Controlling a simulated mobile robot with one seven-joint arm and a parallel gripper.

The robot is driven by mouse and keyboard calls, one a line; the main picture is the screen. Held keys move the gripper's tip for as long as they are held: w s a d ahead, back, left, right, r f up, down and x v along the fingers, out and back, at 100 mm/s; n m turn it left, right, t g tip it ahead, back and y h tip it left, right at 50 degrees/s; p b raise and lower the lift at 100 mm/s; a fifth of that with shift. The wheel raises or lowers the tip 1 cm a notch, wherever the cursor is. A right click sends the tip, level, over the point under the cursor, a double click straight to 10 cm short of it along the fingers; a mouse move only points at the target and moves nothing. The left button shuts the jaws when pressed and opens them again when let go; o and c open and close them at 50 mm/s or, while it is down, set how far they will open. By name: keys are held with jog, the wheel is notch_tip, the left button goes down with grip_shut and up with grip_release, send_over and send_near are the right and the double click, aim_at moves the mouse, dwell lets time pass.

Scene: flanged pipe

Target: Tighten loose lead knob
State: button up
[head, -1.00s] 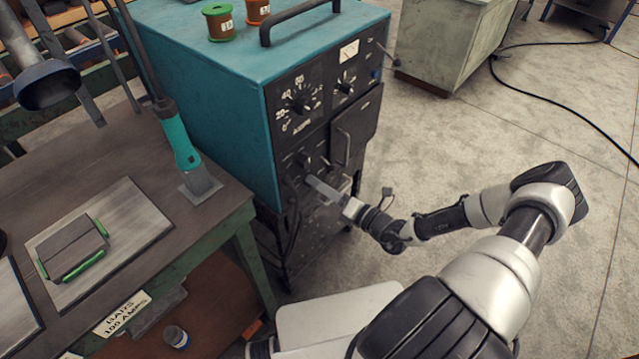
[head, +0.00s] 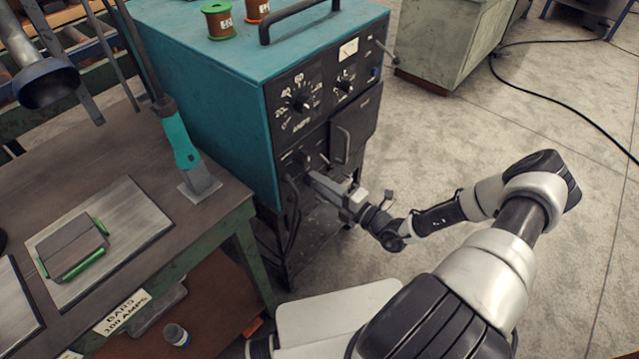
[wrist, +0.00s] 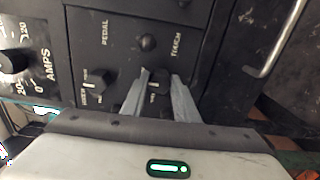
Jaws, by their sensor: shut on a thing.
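The teal welding machine (head: 215,95) stands beside the bench, and its dark front panel faces my arm. My gripper (head: 313,176) reaches the lower part of that panel. In the wrist view the two grey fingers (wrist: 158,94) are closed on the sides of a small dark knob (wrist: 158,82) with a pale pointer mark. The fingers partly cover this knob, and I cannot tell how tight it is. A second dark knob (wrist: 98,84) sits to its left, apart from the fingers. In the head view my gripper hides the held knob.
A door handle (wrist: 278,40) sticks out on the panel's right in the wrist view. Dark cables (head: 294,205) hang by the machine's lower front. The bench (head: 120,150) is close on the left. Floor to the right is open, with a black cable (head: 560,110) across it.

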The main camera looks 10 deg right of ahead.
dwell(0.3)
jog(key=o, duration=1.1)
jog(key=shift+c, duration=0.2)
jog(key=shift+s, duration=0.1)
jog(key=v, duration=1.7)
jog(key=shift+d+r, duration=0.1)
jog(key=shift+r, duration=0.05)
